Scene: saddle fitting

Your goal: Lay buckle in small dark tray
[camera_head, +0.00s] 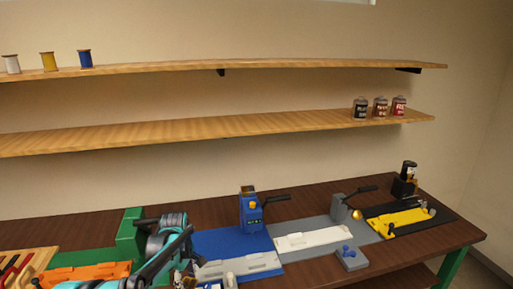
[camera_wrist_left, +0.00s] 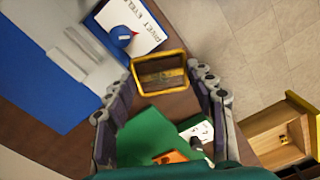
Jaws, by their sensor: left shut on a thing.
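In the left wrist view a yellow, brass-like rectangular buckle (camera_wrist_left: 160,61) sits between the two fingertips of my left gripper (camera_wrist_left: 163,77). The gripper is shut on its sides, and a dark brown surface shows through the frame. In the head view my left arm comes in at the bottom left, over the bench, and its gripper is cut off and hard to make out. I cannot pick out the small dark tray in either view. My right gripper is not in view.
The bench (camera_head: 435,223) carries a green fixture (camera_head: 130,236), a blue station (camera_head: 251,213), a grey station (camera_head: 338,212) and a yellow one (camera_head: 400,221). A card with a blue knob (camera_wrist_left: 121,36) lies near the buckle. A wooden drawer (camera_wrist_left: 284,136) stands at right.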

